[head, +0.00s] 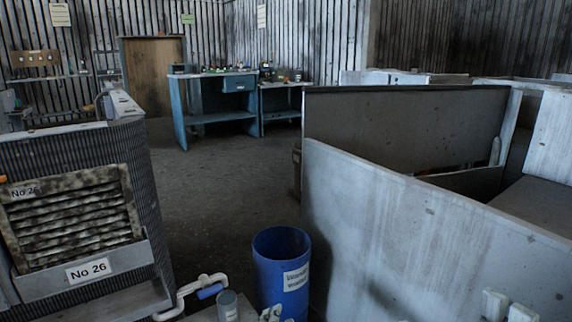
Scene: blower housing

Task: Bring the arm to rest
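Neither of my grippers can be made out in the head view, and no arm of mine is clearly seen. The housing (137,185) at the left has ribbed dark sides, a dirty louvred grille (75,218) and a "No 26" label (88,270).
A blue barrel (268,268) with a white label stands at the bottom centre. Left of it are a white bent pipe (180,298) and a grey cylinder (228,308). Grey panels (400,235) fill the right. Open floor (225,180) leads to a blue workbench (215,117).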

